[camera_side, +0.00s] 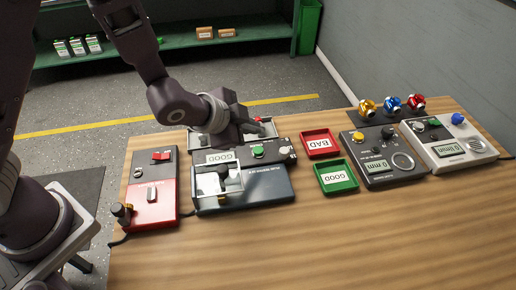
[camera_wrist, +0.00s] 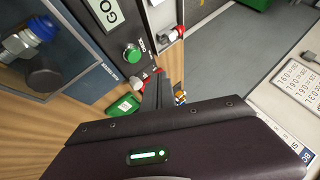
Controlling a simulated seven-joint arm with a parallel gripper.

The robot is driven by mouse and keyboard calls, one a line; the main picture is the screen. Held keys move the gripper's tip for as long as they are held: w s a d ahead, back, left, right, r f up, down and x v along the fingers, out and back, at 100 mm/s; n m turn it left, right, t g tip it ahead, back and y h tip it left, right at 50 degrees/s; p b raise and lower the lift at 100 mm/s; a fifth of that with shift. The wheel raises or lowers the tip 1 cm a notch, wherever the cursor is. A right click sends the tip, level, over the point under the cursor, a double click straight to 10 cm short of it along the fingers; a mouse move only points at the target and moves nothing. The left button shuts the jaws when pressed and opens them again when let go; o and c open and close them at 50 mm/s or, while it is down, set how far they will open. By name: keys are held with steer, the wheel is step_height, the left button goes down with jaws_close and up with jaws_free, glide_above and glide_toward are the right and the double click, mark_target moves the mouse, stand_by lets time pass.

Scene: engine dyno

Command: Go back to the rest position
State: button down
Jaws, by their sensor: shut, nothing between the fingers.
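My gripper (camera_side: 236,122) is above the back of the dark tester in the middle of the table, holding nothing. In the wrist view its narrow fingers (camera_wrist: 163,92) are together. The tester (camera_side: 262,188) has a green button (camera_side: 258,152) and a display reading GOOD (camera_side: 220,157). In the wrist view the green button (camera_wrist: 132,54) lies beside the fingers in the picture. A blue-capped metal part (camera_wrist: 38,30) sits in a recess of the tester. My gripper hides part of the tester's back in the side view.
A red and black switch box (camera_side: 153,190) stands at left. A red BAD tray (camera_side: 319,143) and a green GOOD tray (camera_side: 337,177) look empty. Two gauges (camera_side: 382,158) (camera_side: 449,143) stand at right, with yellow, blue and red fittings (camera_side: 391,104) behind. The front of the wooden table (camera_side: 300,250) is clear.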

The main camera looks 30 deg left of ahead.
stand_by(0.3)
steer(key=s+a+r+n+g, duration=0.1)
steer(key=s+a+r+n, duration=0.4)
steer(key=r, duration=0.3)
steer(key=s+a+r+n+g, duration=0.1)
steer(key=s+a+r+n, duration=0.1)
steer(key=s+a+r, duration=0.35)
steer(key=s+r+n, duration=0.2)
steer(key=s, duration=0.6)
steer(key=s+a+r+n+g+y, duration=0.1)
steer(key=s+r, duration=0.1)
steer(key=s, duration=0.6)
steer(key=shift+s+a+r+n, duration=0.15)
steer(key=shift+s+r+n, duration=0.15)
steer(key=shift+n, duration=0.1)
